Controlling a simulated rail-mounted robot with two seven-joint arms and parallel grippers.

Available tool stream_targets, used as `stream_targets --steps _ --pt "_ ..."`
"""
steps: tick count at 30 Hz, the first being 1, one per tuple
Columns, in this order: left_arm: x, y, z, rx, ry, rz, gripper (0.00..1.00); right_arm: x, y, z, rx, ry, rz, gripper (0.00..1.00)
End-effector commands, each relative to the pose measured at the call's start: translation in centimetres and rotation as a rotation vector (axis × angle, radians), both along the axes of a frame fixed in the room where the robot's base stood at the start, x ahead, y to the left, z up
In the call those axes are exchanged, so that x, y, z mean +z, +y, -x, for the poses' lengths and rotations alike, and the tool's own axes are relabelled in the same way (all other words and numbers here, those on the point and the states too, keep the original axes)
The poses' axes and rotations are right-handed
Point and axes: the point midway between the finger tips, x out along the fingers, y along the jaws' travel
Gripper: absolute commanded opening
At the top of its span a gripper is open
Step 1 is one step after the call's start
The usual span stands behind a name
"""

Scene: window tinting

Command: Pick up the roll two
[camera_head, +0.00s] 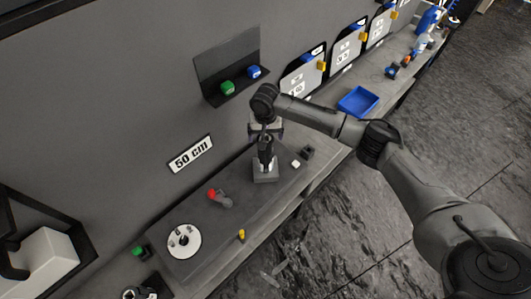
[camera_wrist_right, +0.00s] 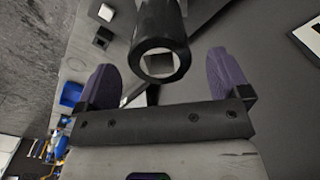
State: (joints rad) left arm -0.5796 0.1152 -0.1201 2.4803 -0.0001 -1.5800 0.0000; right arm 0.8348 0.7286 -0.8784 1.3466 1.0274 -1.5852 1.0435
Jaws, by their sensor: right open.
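A dark roll (camera_head: 265,154), which seems to be roll two, stands upright on a square grey base (camera_head: 265,175) on the long workbench. In the right wrist view, the same dark hollow roll (camera_wrist_right: 160,32) has its round open end toward the camera. My right gripper (camera_head: 265,131) is over the top of the roll. In the wrist view, its two purplish fingers (camera_wrist_right: 161,62) are spread on either side of the roll, with a gap on each side. The right gripper partly hides the roll in the head view. My left gripper is not in view.
The bench (camera_head: 215,240) carries a red-tipped tool (camera_head: 219,197), a white disc (camera_head: 184,241) and a small yellow item (camera_head: 241,235). A small white cube (camera_head: 295,163) and a dark block (camera_head: 307,152) sit to the right. A blue tray (camera_head: 358,101) stands farther along.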

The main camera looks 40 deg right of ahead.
Motion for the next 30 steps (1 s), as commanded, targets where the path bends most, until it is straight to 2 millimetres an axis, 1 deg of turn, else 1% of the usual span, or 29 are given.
stream_targets --steps 1,4,6,9,13,19,30 --pt "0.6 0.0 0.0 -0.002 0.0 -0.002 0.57 -0.5 0.1 0.2 0.0 0.004 0.001 0.94" --pt "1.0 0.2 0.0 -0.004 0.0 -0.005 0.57 -1.8 0.2 0.2 0.0 0.003 0.0 0.94" --pt "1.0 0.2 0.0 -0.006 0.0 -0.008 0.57 -2.8 0.2 0.2 0.0 0.003 0.0 0.94" --pt "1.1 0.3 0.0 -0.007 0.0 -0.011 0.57 -3.6 0.2 0.2 0.001 0.001 0.0 0.94" --pt "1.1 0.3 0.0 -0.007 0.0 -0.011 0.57 -4.1 0.2 0.2 0.001 0.0 0.0 0.94" --pt "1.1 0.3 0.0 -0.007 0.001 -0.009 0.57 -4.1 0.2 0.2 0.001 0.0 0.0 0.94" --pt "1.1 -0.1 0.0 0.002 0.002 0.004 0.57 -4.1 0.2 0.2 0.001 -0.001 0.001 0.59"
